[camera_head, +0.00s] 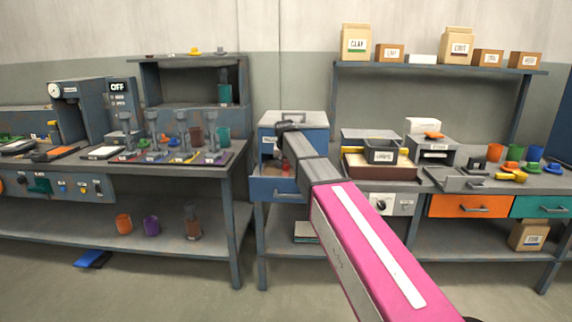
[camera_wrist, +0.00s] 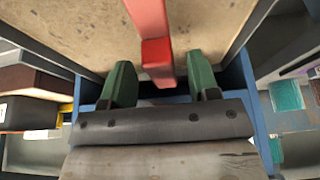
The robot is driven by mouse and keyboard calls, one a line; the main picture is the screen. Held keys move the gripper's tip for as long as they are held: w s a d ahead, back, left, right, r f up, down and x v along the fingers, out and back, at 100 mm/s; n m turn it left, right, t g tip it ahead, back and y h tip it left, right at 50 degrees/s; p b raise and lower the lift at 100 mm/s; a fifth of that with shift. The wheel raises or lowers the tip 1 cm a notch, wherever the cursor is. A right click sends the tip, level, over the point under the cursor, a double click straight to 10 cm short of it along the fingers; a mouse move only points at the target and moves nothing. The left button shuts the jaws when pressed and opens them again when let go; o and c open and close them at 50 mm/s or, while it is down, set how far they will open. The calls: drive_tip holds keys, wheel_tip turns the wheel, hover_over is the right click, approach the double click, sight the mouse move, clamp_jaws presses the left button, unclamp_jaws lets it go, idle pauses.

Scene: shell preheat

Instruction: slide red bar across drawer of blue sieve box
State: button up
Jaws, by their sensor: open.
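The blue sieve box (camera_head: 312,119) stands on the bench at the centre of the head view. Its blue drawer front (camera_head: 273,189) is below, partly behind my arm. In the wrist view the red bar (camera_wrist: 152,22) runs down from the top edge over a speckled tan surface (camera_wrist: 80,32), its squared end facing me. My gripper (camera_wrist: 160,78) is open, with one green finger on each side of the bar's near end. Gaps show between bar and fingers, so it is not gripped. In the head view my arm hides most of the gripper.
A tray with a labelled dark box (camera_head: 384,156) stands right of the sieve box. A bench of tools (camera_head: 115,165) is at the left. Orange (camera_head: 470,206) and green drawers are at the right. Blue edges lie close around my fingers in the wrist view.

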drive_tip(key=shift+w+f, duration=0.1)
drive_tip(key=shift+f, duration=0.1)
clamp_jaws()
drive_tip(key=d, duration=1.4)
drive_tip(key=shift+s+d, duration=0.15)
drive_tip(key=shift+s, duration=0.15)
unclamp_jaws()
drive_tip(key=shift+d, duration=0.15)
drive_tip(key=v, duration=1)
drive_tip(key=shift+s+r, duration=0.2)
drive_tip(key=shift+r, duration=0.15)
